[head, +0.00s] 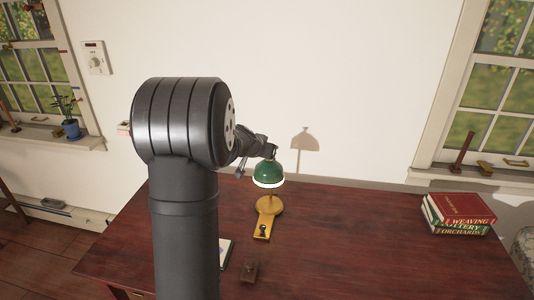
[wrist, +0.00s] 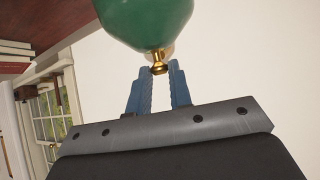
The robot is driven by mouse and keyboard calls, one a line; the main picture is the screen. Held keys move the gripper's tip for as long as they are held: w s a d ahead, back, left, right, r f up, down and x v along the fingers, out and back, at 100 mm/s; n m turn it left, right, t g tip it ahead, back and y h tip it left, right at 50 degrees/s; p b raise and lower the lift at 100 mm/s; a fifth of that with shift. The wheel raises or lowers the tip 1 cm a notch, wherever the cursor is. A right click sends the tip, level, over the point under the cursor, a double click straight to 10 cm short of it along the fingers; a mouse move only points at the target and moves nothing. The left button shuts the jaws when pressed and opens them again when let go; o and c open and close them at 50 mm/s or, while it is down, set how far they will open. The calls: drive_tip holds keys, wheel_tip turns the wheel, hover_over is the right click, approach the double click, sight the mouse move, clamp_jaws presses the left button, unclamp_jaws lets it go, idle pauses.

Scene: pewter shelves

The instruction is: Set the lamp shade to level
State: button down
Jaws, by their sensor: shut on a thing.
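The lamp stands on the desk with a green dome shade (head: 268,173) that has a pale lower rim. In the head view the rim looks close to level; a slight tilt is hard to judge. Its brass base (head: 269,207) rests on the desk. My gripper (head: 270,151) reaches the top of the shade from the left. In the wrist view the green shade (wrist: 146,22) fills the top, and its brass finial (wrist: 158,68) sits between the blue fingertips of my gripper (wrist: 160,72), which is shut on it. My arm hides part of the desk and wall.
The dark red desk (head: 370,240) has a stack of books (head: 460,213) at the right. A small brown block (head: 249,271) and a partly hidden book (head: 226,252) lie near the lamp. The wall (head: 350,90) is behind. The desk between lamp and books is clear.

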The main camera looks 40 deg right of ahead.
drive_tip(key=c, duration=1.3)
unclamp_jaws()
drive_tip(key=shift+r, duration=0.1)
drive_tip(key=v, duration=1.7)
drive_tip(key=shift+s+r, duration=0.1)
drive_tip(key=c, duration=0.5)
drive_tip(key=shift+s+d+y, duration=0.25)
drive_tip(key=shift+d+y, duration=0.05)
clamp_jaws()
drive_tip(key=shift+s+d+f+n+y, duration=0.45)
drive_tip(key=shift+d+f+n+y, duration=0.25)
drive_tip(key=shift+y, duration=0.3)
drive_tip(key=shift+s+d+f+n+y, duration=0.45)
drive_tip(key=shift+d+f+n+y, duration=0.2)
drive_tip(key=shift+y, duration=0.35)
